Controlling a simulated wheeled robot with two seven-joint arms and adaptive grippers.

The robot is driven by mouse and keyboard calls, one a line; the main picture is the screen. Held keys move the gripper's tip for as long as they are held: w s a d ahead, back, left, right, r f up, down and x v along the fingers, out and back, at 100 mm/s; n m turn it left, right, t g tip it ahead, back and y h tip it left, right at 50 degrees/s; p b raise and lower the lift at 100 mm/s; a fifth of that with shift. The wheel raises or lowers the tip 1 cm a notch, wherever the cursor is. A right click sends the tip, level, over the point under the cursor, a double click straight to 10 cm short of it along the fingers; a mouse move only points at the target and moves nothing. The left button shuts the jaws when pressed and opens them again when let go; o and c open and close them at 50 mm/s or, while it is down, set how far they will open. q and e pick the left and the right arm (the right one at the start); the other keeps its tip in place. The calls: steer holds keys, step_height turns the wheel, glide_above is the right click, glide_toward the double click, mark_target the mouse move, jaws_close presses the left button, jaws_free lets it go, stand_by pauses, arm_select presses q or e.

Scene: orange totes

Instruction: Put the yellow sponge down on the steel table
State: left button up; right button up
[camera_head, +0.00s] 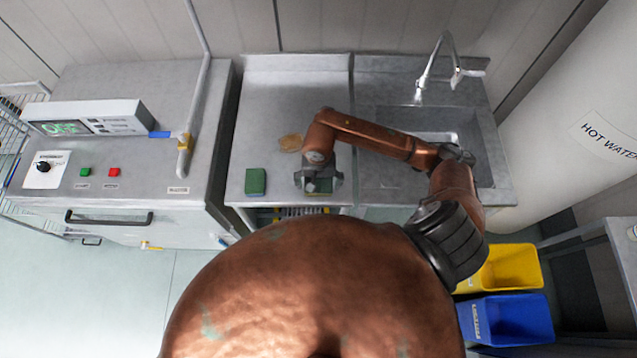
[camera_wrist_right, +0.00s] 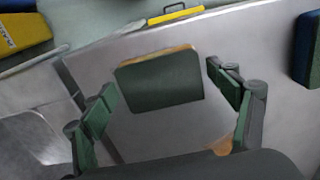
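The yellow sponge with its dark green top (camera_wrist_right: 160,82) lies flat on the steel table (camera_head: 285,95). My left gripper is not in view.
A green block (camera_head: 255,182) lies left of the gripper. A flat tan piece (camera_head: 291,142) lies behind it. A sink (camera_head: 480,125) with a tap (camera_head: 432,68) is at right. Yellow (camera_head: 510,266) and blue (camera_head: 512,318) bins stand on the floor. The table's back left is clear.

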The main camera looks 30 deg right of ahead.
mark_target(319, 185)
stand_by(0.3)
steer(key=shift+r, duration=0.25)
step_height(319, 185, up, 12)
steer(key=shift+f+b, duration=0.1)
steer(key=shift+b, duration=0.55)
steer(key=shift+s+a, duration=0.1)
